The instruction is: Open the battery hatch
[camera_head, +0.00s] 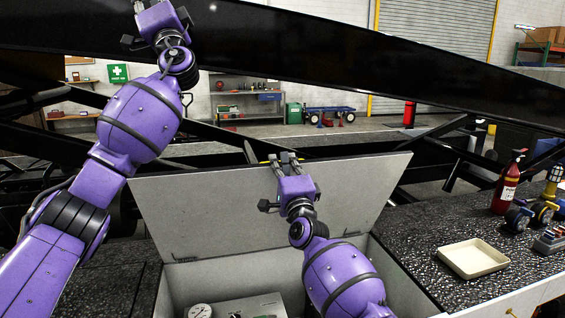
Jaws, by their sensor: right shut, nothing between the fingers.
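The battery hatch lid (220,210) is a grey panel, raised and standing open behind its compartment (190,285). Inside the compartment a round gauge (200,311) and a light metal box (262,306) show at the bottom edge. My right gripper (286,158) is shut and empty. Its fingertips are at the lid's top edge, in front of the lid's inner face; whether they touch it I cannot tell. My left gripper (160,12) is raised high at the top left, away from the lid, with its fingertips cut off by the frame.
A black speckled deck at right (430,225) holds a beige tray (473,259), a red fire extinguisher (508,185) and a wheeled yellow-blue item (543,207). A large black beam (300,55) crosses behind the lid. Shelves and a blue cart (330,112) stand far back.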

